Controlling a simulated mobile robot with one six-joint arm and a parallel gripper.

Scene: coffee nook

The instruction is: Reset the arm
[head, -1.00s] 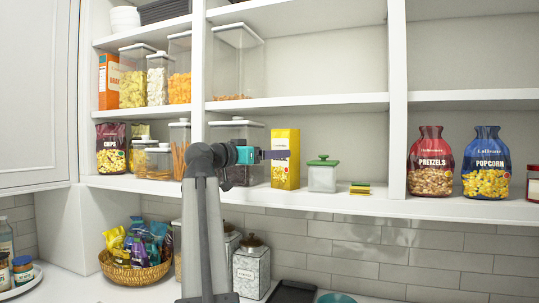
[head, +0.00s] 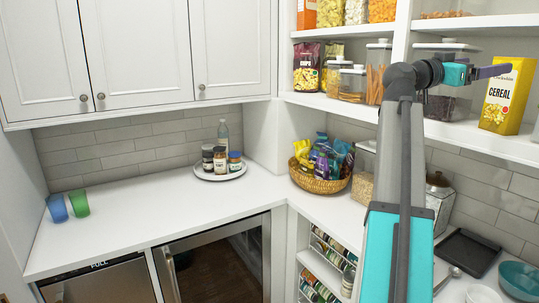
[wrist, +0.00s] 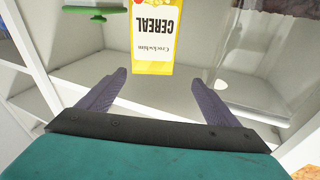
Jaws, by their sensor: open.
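My gripper (head: 493,72) is raised in front of the lower shelf at the right of the head view, pointing right. In the wrist view my gripper (wrist: 157,97) has its two purple fingers wide apart with nothing between them. A yellow cereal box (head: 507,97) stands upright on that shelf, close to the fingertips in the head view. The cereal box (wrist: 153,38) also shows in the wrist view, upside down, beyond the fingers and not held. Whether the fingers touch it cannot be told from the head view.
Clear containers and a chips bag (head: 306,67) stand on the shelf left of my arm. Below are a snack basket (head: 320,185), canisters, a black tray (head: 470,252) and a teal bowl (head: 520,279). The left counter (head: 150,220) is mostly clear, with two cups (head: 79,203) and a jar tray (head: 221,175).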

